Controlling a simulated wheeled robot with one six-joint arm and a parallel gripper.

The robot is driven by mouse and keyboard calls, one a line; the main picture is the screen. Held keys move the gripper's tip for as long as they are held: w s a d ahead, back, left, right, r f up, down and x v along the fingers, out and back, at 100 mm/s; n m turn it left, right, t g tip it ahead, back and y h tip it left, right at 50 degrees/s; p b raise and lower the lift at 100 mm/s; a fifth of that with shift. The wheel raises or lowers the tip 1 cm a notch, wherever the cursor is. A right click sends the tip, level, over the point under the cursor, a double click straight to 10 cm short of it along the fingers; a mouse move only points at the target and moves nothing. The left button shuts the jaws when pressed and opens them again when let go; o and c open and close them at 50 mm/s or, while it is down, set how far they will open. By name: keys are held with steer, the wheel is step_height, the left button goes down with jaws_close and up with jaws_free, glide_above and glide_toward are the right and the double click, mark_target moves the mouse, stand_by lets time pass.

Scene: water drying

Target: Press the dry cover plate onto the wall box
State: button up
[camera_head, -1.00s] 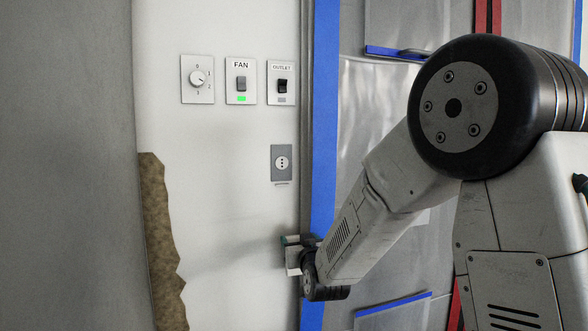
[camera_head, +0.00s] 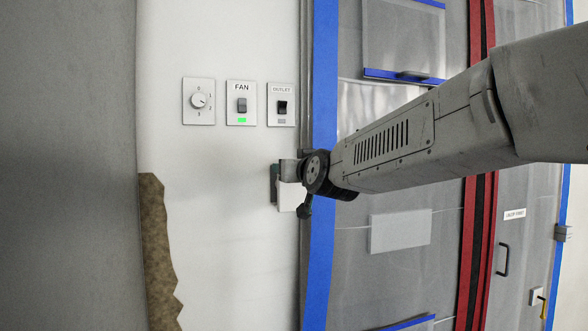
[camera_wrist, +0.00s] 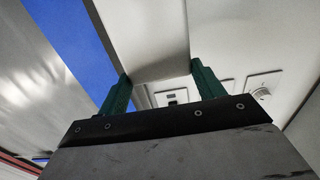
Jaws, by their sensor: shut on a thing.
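A white cover plate (camera_head: 288,197) is held in my gripper (camera_head: 284,172) at the wall, below the OUTLET switch. In the wrist view, the plate (camera_wrist: 148,38) fills the space between the two green fingers of my gripper (camera_wrist: 160,80), which are shut on it. The grey wall box with three dark holes, seen in the earlier head view, is hidden behind my gripper and the plate. I cannot tell whether the plate touches the box.
Above are a dial (camera_head: 199,101), a FAN switch (camera_head: 242,103) with a green light, and an OUTLET switch (camera_head: 281,104) with a grey light. Blue tape (camera_head: 322,240) and plastic sheeting (camera_head: 375,285) lie to the right. A brown patch (camera_head: 158,250) marks the lower left wall.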

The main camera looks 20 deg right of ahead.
steer(key=shift+s, duration=0.15)
steer(key=w, duration=0.7)
steer(key=shift+w, duration=0.4)
steer(key=shift+r, duration=0.15)
stand_by(0.4)
steer(key=shift+w, duration=0.65)
stand_by(0.6)
steer(key=o, duration=1.1)
